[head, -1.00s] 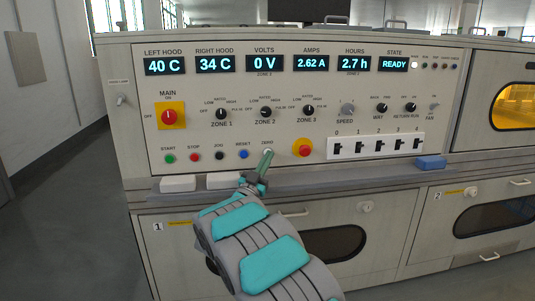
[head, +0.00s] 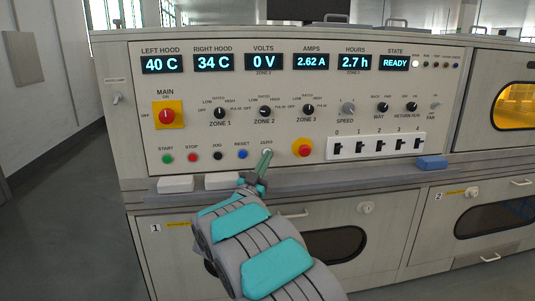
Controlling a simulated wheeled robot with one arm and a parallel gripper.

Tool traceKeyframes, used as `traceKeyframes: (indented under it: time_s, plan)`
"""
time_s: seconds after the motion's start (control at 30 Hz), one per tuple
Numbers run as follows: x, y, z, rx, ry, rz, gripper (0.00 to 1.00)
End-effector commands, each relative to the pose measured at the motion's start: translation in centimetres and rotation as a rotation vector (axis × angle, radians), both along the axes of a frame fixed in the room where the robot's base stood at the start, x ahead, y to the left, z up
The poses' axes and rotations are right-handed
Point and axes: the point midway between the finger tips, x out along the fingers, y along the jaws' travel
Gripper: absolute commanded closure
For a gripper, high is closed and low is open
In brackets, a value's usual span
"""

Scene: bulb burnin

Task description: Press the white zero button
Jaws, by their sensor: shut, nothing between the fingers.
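The white zero button (head: 268,152) sits on the control panel (head: 330,135) under the small ZERO label, right of the blue RESET button (head: 242,154). Its lower left part is hidden behind my gripper. My gripper (head: 265,156) is shut and empty, with its green fingertips pointing up at the button. In the picture the tips overlap the button; I cannot tell whether they touch it or stop just short. The hours display (head: 355,63) reads 2.7 h and the state display (head: 394,62) reads READY.
A red emergency button on yellow (head: 304,148) is close to the right of my gripper. Below the panel a grey ledge (head: 330,178) juts out, bearing two white blocks (head: 175,185) at left and a blue block (head: 431,162) at right.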

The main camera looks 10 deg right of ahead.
Motion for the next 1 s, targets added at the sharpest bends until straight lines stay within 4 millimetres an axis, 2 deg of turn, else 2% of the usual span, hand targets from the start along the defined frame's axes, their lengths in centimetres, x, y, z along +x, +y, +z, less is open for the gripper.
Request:
traceKeyframes:
  time_s: [0.03,0.33,0.6,1.0]
  plan:
    - [0.0,-0.2,-1.4,0.0,0.024,-0.004,1.0]
    - [-2.3,-0.2,-1.6,-0.001,0.026,-0.006,1.0]
    - [-4.7,-0.1,-1.0,0.001,0.016,-0.004,1.0]
    - [-5.0,-0.1,-0.6,0.0,0.012,-0.004,1.0]
